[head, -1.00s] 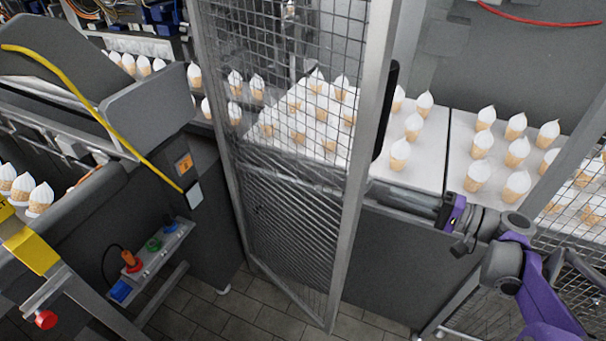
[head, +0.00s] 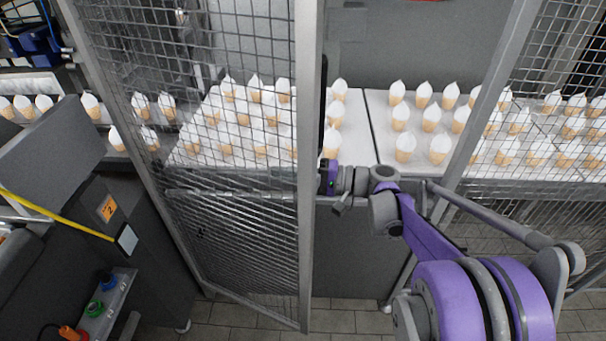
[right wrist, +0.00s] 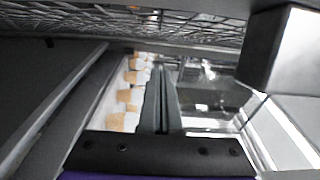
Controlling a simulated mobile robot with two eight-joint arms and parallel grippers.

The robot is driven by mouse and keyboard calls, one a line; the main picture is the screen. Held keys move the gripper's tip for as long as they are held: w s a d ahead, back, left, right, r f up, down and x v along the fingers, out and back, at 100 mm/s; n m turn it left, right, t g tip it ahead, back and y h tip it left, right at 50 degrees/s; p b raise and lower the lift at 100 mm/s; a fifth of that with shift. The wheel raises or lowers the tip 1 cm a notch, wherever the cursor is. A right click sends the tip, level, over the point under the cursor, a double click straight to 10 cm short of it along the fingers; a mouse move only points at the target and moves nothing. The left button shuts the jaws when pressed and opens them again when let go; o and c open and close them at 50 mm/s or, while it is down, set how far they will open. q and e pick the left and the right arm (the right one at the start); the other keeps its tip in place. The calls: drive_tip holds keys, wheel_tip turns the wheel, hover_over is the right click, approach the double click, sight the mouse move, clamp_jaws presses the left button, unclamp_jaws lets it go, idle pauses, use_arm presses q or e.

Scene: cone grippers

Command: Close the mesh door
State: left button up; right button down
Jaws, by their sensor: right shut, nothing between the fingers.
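The mesh door (head: 240,235) stands open in the head view, angled out from the machine, with a grey frame and wire mesh. A black upright handle (head: 322,105) is on its right edge. My right gripper (right wrist: 160,70) is shut and empty. In the head view its wrist is at the door's right edge and its fingers are hidden behind the frame and mesh; I cannot tell whether they touch the door. In the right wrist view, mesh runs across the top and cones lie left of the fingers. My left gripper is not in view.
White trays (head: 377,141) with several wrapped cones stand behind the door and to the right. A control box (head: 105,305) with coloured buttons is at lower left. A fixed mesh panel (head: 545,130) stands at right. Tiled floor (head: 345,318) is free below the door.

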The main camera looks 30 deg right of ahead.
sight(266, 183)
drive_tip(key=shift+s+a, duration=0.2)
drive_tip(key=shift+a, duration=0.6)
drive_tip(key=shift+s+a, duration=0.15)
drive_tip(key=shift+a, duration=0.65)
drive_tip(key=shift+s+a, duration=0.2)
drive_tip(key=shift+a, duration=0.6)
drive_tip(key=shift+s+a, duration=0.1)
